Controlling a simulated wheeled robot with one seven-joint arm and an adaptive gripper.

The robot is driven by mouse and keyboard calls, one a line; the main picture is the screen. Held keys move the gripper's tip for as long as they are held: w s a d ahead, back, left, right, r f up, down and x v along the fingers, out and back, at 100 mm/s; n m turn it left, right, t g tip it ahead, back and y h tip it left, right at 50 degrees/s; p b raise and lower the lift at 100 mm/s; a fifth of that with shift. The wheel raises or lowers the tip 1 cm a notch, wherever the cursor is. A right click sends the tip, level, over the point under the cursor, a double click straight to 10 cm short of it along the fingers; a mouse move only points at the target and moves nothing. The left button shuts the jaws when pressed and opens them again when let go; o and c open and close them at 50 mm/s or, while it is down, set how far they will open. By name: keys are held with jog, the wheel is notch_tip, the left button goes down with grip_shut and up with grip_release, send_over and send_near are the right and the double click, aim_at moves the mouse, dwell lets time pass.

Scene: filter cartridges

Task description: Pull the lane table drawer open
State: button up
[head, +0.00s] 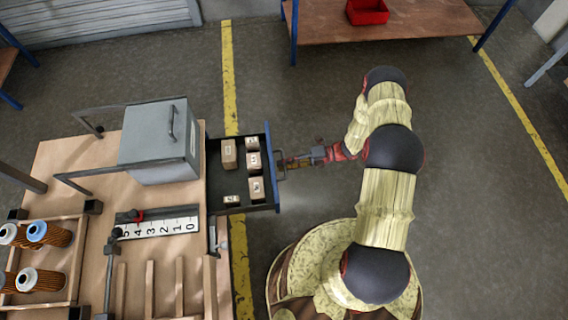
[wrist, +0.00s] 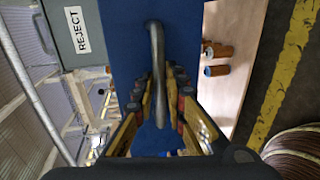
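The lane table drawer (head: 272,190) stands pulled out from the right side of the wooden table (head: 75,160), its dark inside showing. Several small brown boxes lie in it. In the wrist view its blue front (wrist: 125,40) fills the upper middle. A grey bar handle (wrist: 155,45) runs across that front; it also shows in the head view (head: 281,173). My gripper (head: 288,163) is at the handle, right of the drawer. In the wrist view my gripper (wrist: 163,95) has its fingers closed in on both sides of the handle bar.
A grey reject box (head: 160,145) stands on the table behind the drawer. Filter cartridges (head: 48,234) sit in a wooden rack at left, near a numbered scale (head: 165,228). A red bin (head: 367,11) is on a far bench.

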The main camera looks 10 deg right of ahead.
jog(key=shift+o, duration=1.3)
jog(key=shift+d, duration=0.1)
jog(key=v, duration=1.1)
jog(key=shift+d, duration=0.4)
jog(key=shift+r, duration=0.1)
